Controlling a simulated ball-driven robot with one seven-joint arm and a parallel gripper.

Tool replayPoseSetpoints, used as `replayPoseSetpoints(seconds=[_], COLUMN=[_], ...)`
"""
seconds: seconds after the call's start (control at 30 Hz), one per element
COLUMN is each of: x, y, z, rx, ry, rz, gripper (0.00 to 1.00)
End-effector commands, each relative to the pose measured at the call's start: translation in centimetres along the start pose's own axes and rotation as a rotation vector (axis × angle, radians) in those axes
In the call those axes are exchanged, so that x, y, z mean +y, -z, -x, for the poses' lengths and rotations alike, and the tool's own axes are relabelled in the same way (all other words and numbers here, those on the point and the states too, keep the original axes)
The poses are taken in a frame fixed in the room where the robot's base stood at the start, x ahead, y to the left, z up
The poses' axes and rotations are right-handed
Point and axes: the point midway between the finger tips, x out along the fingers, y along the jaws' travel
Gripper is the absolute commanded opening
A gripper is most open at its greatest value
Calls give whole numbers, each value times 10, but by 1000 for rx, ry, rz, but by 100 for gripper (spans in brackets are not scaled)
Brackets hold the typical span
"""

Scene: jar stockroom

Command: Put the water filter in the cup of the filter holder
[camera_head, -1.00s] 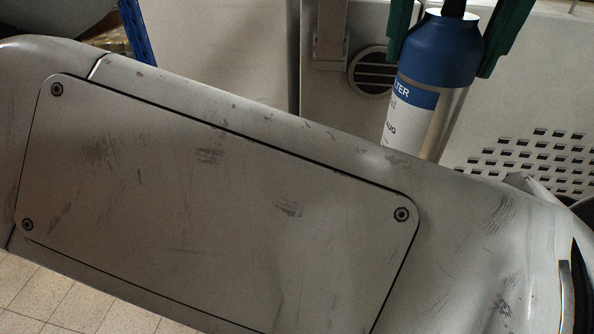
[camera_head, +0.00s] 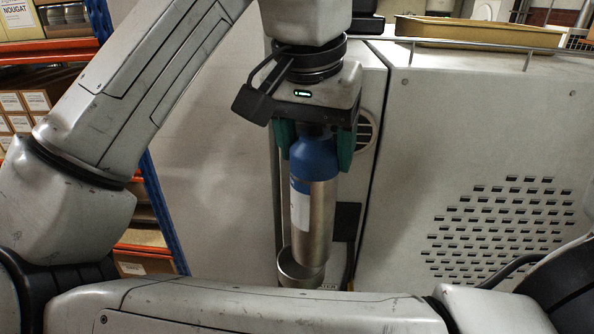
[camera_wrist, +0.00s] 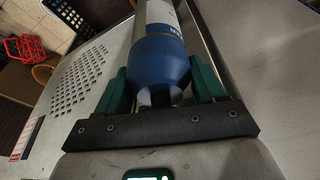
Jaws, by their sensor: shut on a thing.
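The water filter is a steel cylinder with a blue top and a white label. In the head view the filter (camera_head: 316,205) hangs nearly upright, slightly tilted, below my gripper (camera_head: 315,150). The green fingers of my gripper are shut on its blue shoulder, which the wrist view also shows between the fingers (camera_wrist: 158,85). The filter holder has a dark backplate (camera_head: 345,222) and a round metal cup (camera_head: 300,279). The filter's lower end overlaps the cup's opening in the picture. I cannot tell whether it is inside the rim or just above it.
A pale cabinet with a perforated panel (camera_head: 490,235) stands on the right, with a yellow tray (camera_head: 478,31) on top behind a rail. Shelves with boxes (camera_head: 22,105) stand at the left. A red basket (camera_wrist: 25,48) shows in the wrist view.

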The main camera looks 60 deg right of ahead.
Motion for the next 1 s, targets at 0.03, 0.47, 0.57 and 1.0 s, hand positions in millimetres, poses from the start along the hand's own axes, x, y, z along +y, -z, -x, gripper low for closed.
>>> replayPoseSetpoints(seconds=[0.03, 0.47, 0.57, 1.0], x=[-4, -18, -18, -18], y=[0, -5, -7, -8], z=[-5, -42, -50, -56], rx=[2, 2, 2, 2], ry=[-2, -3, -1, 0], rz=[2, 0, 0, -1], gripper=[0, 0, 0, 0])
